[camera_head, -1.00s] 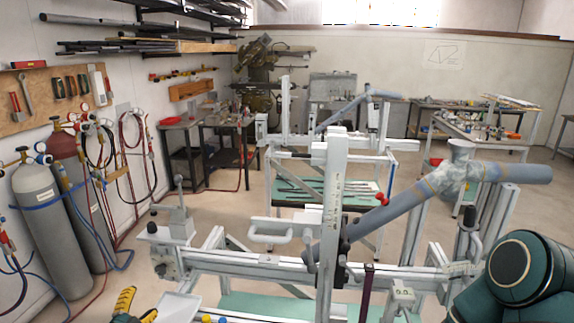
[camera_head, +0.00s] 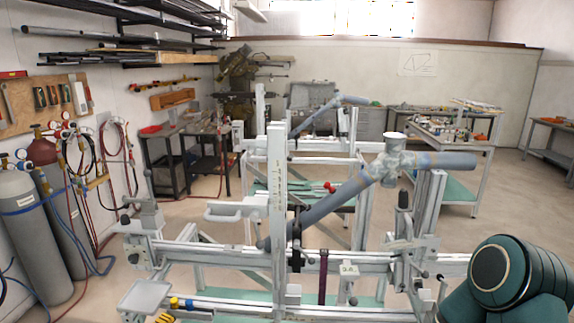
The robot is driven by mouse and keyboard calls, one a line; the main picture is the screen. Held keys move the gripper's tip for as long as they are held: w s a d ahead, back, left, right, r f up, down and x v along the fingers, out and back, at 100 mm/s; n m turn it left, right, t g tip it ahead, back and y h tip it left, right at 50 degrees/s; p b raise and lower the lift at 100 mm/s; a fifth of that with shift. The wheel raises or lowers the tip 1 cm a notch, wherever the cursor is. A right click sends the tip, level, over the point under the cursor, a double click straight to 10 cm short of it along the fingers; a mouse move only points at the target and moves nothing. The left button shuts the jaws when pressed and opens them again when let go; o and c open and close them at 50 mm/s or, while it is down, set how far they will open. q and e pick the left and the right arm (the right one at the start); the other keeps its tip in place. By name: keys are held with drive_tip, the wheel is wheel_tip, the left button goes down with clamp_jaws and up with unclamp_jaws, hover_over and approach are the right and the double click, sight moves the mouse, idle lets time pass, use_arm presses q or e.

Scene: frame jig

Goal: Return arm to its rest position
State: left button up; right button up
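A green and black rounded arm link of mine (camera_head: 510,275) fills the lower right corner of the head view. Its gripper does not show. My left gripper does not show either. The frame jig (camera_head: 277,210) stands in front of me, with a white upright post and a long horizontal rail. A blue-grey tube (camera_head: 345,190) slants up across the jig to a joint with a short upright cup, and a further tube (camera_head: 447,161) runs right from it.
Gas cylinders (camera_head: 30,235) with hoses stand at the left wall. A second jig (camera_head: 300,140) is behind the first. A cart (camera_head: 450,150) stands at the right rear, with open floor (camera_head: 520,220) in front of it. A small grey tray (camera_head: 146,296) is at the jig's lower left.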

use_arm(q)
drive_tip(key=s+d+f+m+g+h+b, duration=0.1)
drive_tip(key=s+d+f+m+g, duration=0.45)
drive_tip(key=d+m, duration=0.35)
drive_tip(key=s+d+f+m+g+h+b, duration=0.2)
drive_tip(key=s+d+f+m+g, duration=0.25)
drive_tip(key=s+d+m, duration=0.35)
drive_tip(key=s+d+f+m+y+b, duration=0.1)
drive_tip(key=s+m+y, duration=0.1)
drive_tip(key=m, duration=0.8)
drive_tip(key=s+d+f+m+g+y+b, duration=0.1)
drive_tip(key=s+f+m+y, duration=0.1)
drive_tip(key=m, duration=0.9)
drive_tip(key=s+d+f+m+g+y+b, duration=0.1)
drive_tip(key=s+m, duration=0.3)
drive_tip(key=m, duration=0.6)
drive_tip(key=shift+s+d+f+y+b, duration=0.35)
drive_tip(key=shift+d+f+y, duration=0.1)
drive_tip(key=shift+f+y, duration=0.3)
